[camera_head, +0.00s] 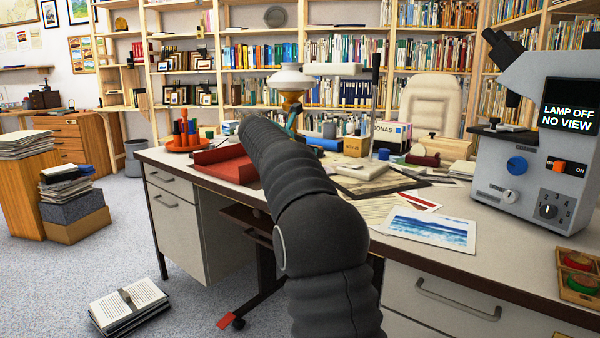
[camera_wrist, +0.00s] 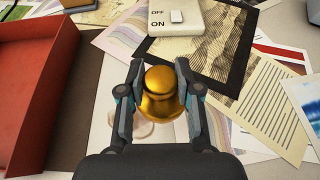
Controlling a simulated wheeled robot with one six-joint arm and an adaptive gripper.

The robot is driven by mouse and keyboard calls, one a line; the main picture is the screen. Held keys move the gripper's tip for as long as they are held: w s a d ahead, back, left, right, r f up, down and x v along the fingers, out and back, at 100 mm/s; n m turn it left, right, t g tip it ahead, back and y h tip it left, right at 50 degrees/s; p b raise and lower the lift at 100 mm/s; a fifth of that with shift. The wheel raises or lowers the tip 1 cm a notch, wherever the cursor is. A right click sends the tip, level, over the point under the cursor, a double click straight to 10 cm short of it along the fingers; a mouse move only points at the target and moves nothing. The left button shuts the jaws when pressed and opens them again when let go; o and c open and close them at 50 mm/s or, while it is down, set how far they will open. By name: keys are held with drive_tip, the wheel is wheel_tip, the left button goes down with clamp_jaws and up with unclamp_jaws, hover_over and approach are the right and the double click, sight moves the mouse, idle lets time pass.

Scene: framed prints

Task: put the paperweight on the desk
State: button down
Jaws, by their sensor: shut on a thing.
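The paperweight (camera_wrist: 160,100), a shiny golden rounded piece, sits between the fingers of my gripper (camera_wrist: 160,69) in the wrist view. The fingers are shut on its two sides. Below it are papers on the desk; I cannot tell whether it touches them. The desk (camera_head: 510,251) has a pale top with a dark edge and crosses the head view. My own dark arm reaches over the desk in the head view and hides the paperweight and most of the gripper there.
A red tray (camera_wrist: 36,95) stands left of the gripper. A lamp-switch box (camera_wrist: 178,20) lies ahead, by a dark-framed print (camera_wrist: 222,55). A microscope (camera_head: 530,130) stands at the desk's right. A blue seascape print (camera_head: 432,229) lies near the front edge.

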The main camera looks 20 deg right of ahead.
drive_tip(key=w, duration=0.1)
drive_tip(key=w+a+f, duration=0.2)
drive_tip(key=shift+w+f, duration=0.2)
drive_tip(key=shift+w, duration=0.15)
drive_tip(key=shift+a+f+b, duration=0.1)
drive_tip(key=shift+f+b, duration=0.75)
drive_tip(key=shift+f, duration=1.15)
drive_tip(key=shift+f, duration=0.1)
drive_tip(key=c, duration=0.8)
unclamp_jaws()
drive_tip(key=shift+f, duration=0.15)
drive_tip(key=shift+a+r, duration=0.15)
drive_tip(key=shift+r, duration=0.1)
drive_tip(key=v, duration=1.1)
drive_tip(key=shift+s+a+r+p, duration=0.2)
drive_tip(key=shift+a+p, duration=0.1)
drive_tip(key=shift+p, duration=0.15)
